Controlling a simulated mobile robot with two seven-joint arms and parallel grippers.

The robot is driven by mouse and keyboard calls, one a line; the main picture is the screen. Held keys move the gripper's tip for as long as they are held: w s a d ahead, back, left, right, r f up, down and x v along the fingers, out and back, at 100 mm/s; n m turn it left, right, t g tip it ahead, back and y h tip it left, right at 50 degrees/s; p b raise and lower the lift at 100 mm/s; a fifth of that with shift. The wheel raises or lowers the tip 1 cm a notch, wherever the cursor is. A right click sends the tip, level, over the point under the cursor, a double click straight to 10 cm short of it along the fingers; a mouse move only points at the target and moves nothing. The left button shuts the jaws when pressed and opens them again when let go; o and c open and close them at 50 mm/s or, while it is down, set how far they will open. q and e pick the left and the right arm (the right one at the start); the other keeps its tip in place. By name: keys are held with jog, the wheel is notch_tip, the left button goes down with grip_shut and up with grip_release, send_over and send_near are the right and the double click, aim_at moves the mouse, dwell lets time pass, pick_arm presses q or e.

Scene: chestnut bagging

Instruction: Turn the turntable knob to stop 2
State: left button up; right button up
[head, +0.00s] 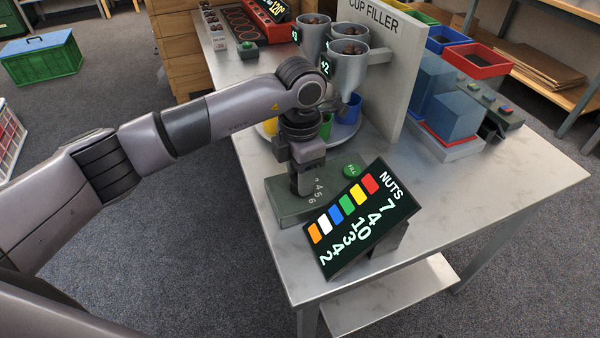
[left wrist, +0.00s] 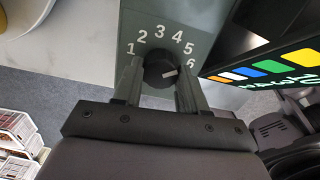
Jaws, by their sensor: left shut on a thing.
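The black turntable knob (left wrist: 157,72) sits on a grey-green control box (head: 285,201), inside an arc of white numbers 1 to 6. Its white pointer mark points right, roughly toward the 6. My left gripper (left wrist: 160,88) is shut on the knob, with one finger on each side of it. In the head view my left gripper (head: 308,188) comes down on the box from above and hides the knob. The turntable (head: 266,129) is a pale round plate behind my arm, with yellow, green and blue cups (head: 349,109) on it. My right gripper is in neither view.
A tilted NUTS display (head: 362,218) stands close in front of the box. A green button (head: 351,171) is on the box. The cup filler panel (head: 391,75) with its metal hoppers (head: 349,66) rises behind. The table (head: 500,190) is bare at the right front.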

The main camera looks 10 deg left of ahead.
pick_arm(q)
jog(key=n, duration=0.5)
jog(key=shift+r+n, duration=0.1)
jog(key=shift+n, duration=0.3)
jog(key=n, duration=0.9)
jog(key=shift+p, duration=0.4)
jog(key=n, duration=0.3)
jog(key=shift+p, duration=0.3)
jog(key=shift+n, duration=1)
jog(key=o, duration=1.1)
jog(key=shift+c, duration=0.2)
